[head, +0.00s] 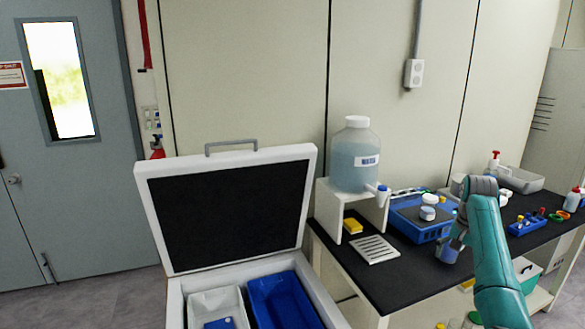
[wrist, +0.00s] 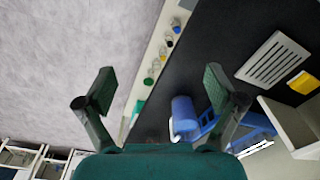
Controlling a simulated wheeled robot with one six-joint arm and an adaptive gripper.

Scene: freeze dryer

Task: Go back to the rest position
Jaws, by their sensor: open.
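My gripper (wrist: 160,88) is open in the wrist view, its two dark green fingers spread wide with nothing held between them. Beyond the fingers lie the black bench top and the grey floor. In the head view my teal arm reaches over the right part of the black bench (head: 392,285), and my fingers cannot be made out clearly there. A white chest (head: 172,302) stands at the lower middle with its lid (head: 225,155) raised. Inside it are a white tray (head: 200,302) and a blue tray (head: 268,285).
On the bench are a white stand (head: 330,205) with a large bottle (head: 355,160), a yellow sponge (head: 352,226), a white slotted plate (head: 374,250) and a blue bin (head: 400,220). Small items and a grey basin (head: 523,181) stand farther right. Floor at left is clear.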

